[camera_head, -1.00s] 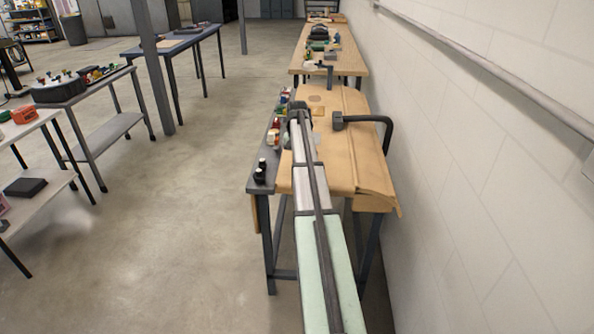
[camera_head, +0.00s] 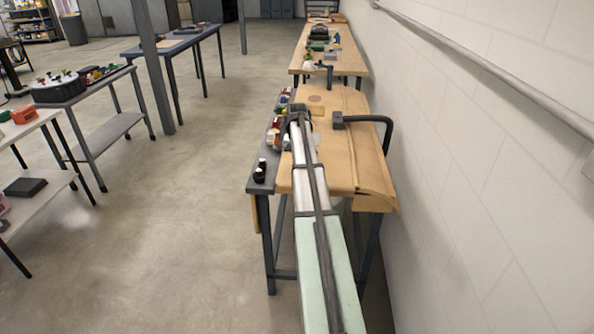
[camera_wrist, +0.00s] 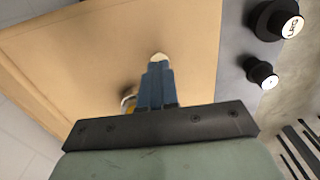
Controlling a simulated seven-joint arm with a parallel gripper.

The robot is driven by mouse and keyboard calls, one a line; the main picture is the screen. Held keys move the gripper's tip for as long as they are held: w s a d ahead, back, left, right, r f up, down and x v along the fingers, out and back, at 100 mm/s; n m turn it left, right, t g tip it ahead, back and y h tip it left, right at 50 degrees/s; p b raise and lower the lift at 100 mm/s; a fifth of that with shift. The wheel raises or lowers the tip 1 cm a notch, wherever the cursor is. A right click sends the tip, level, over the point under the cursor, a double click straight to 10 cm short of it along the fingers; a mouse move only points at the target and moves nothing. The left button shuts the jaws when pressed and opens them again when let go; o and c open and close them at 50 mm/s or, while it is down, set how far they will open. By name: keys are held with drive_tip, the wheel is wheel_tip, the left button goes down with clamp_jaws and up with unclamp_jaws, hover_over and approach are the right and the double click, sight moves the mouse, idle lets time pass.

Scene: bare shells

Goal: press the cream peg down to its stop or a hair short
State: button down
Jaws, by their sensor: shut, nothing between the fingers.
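My gripper (camera_wrist: 157,72) shows in the wrist view as two blue fingers closed together, pointing at the tan board (camera_wrist: 60,60). A small cream tip, which looks like the cream peg (camera_wrist: 158,57), shows just beyond the fingertips. The fingers hide the rest of it. I cannot tell whether they touch it or how deep it sits. In the head view my own arm covers the gripper and the peg, and the tan board (camera_head: 345,150) shows beside the arm.
Two black knobs with white tops (camera_wrist: 284,20) (camera_wrist: 262,73) stand on the grey strip at right in the wrist view. In the head view a dark bent bar (camera_head: 375,119) stands on the board's right.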

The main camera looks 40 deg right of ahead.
drive_tip(key=shift+f, duration=0.85)
drive_tip(key=shift+r, duration=0.1)
idle(0.4)
drive_tip(key=shift+r, duration=3.45)
